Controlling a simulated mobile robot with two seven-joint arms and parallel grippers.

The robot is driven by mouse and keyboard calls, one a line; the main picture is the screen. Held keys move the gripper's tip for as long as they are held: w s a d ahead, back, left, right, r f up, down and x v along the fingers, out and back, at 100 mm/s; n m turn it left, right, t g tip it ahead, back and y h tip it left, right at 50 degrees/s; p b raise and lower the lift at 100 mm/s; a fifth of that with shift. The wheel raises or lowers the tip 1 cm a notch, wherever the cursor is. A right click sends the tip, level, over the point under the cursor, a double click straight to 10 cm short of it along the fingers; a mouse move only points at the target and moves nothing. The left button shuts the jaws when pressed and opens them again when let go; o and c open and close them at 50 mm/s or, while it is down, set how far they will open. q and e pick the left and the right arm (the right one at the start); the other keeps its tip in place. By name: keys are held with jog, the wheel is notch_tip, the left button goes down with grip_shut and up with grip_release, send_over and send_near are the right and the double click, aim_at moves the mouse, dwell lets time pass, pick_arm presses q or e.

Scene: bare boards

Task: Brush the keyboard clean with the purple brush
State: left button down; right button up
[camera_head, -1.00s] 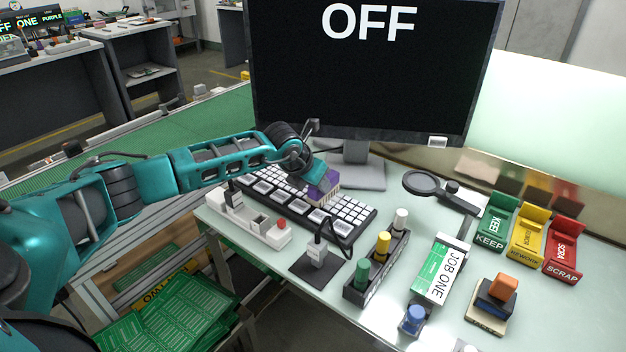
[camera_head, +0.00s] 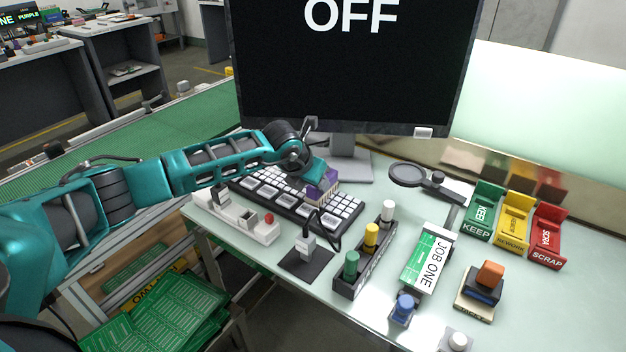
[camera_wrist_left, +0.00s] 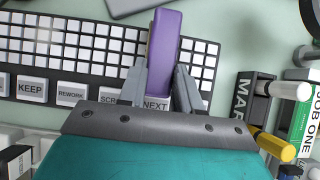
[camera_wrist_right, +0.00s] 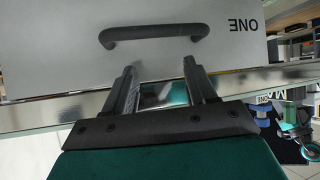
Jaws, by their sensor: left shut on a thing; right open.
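The black keyboard (camera_head: 283,200) with white keys lies on the bench below the monitor. In the left wrist view its keys (camera_wrist_left: 60,47) run across the top, with larger labelled keys such as KEEP and REWORK along the near row. My left gripper (camera_wrist_left: 160,85) is shut on the purple brush (camera_wrist_left: 164,45). In the head view the brush (camera_head: 322,188) is over the right part of the keyboard, its pale bristles down at the keys; exact contact is hard to tell. My right gripper (camera_wrist_right: 160,75) is open and empty, facing a grey front with a dark handle (camera_wrist_right: 153,33).
The monitor (camera_head: 350,70) reading OFF stands behind the keyboard. A white switch strip (camera_head: 235,218) lies in front of it. A marker rack (camera_head: 365,262), a JOB ONE board (camera_head: 428,262), a magnifier (camera_head: 407,175) and green, yellow and red trays (camera_head: 483,212) stand to the right.

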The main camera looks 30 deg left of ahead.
pick_arm(q)
jog(key=shift+a+f+b, duration=0.15)
jog(key=shift+a+b, duration=0.45)
jog(key=shift+a, duration=0.9)
jog(key=shift+w+a+b, duration=0.15)
jog(key=shift+a+b, duration=0.2)
jog(key=shift+a, duration=0.85)
jog(key=shift+w+a+b, duration=0.1)
jog(key=shift+a+b, duration=0.25)
jog(key=shift+a, duration=0.35)
jog(key=shift+w+a+b, duration=0.1)
jog(key=shift+a+b, duration=1.15)
jog(key=shift+a, duration=1.55)
pick_arm(e)
jog(key=shift+s+f+t, duration=0.1)
jog(key=shift+f+t, duration=0.2)
jog(key=shift+f, duration=1.3)
pick_arm(q)
jog(key=shift+a, duration=0.1)
